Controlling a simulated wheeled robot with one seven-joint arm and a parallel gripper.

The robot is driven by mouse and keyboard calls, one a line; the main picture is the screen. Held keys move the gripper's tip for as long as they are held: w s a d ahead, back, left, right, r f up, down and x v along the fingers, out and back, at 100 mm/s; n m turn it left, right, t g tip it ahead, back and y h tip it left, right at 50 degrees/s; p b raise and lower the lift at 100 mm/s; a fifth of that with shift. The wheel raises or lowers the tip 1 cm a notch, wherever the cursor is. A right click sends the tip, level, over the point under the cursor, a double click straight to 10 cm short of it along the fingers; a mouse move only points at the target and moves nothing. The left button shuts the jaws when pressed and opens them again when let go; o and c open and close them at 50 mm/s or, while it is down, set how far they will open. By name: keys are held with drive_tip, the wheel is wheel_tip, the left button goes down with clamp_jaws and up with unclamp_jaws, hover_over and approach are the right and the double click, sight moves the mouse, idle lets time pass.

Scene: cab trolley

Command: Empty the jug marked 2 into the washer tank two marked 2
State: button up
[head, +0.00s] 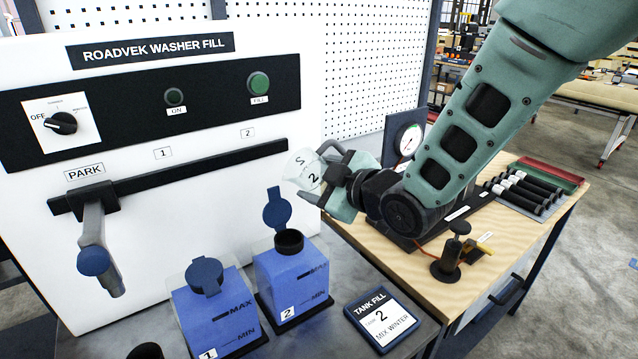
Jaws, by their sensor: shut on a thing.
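My gripper (338,178) is shut on a small clear jug (303,172) marked 2 and holds it in the air, tilted. The jug is above and slightly right of washer tank two (285,272) in the picture. No stream shows, and I cannot tell how much liquid is in the jug. Tank two is a blue-filled box marked 2, with a black open neck (289,241) and its blue cap (277,208) raised behind. The tank's blue content reaches about its MAX mark. The gripper hides part of the jug.
Tank one (215,315), capped, stands left of tank two. A TANK FILL card (382,318) reads 2, MIX WINTER. A nozzle (95,258) hangs at PARK on the black rail (200,172). The wooden bench (420,285) holds a gauge (408,140) and a valve-like fitting (455,250).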

drive_tip(key=m+b, duration=0.1)
drive_tip(key=a+m+y+b, duration=0.1)
drive_tip(key=m+b, duration=0.1)
drive_tip(key=m+y+b, duration=0.1)
drive_tip(key=b, duration=0.1)
drive_tip(key=shift+s+a+t, duration=0.15)
drive_tip(key=shift+s+t, duration=0.1)
drive_tip(key=shift+t, duration=0.15)
drive_tip(key=shift+s+a+r+m+t+y+b, duration=0.1)
drive_tip(key=shift+a+r+m+t+y+b, duration=0.15)
drive_tip(key=shift+m+b, duration=0.4)
drive_tip(key=shift+s+a+r+m+t+y+b, duration=0.15)
drive_tip(key=shift+m+y+b, duration=0.3)
drive_tip(key=shift+m, duration=0.3)
drive_tip(key=shift+d, duration=0.1)
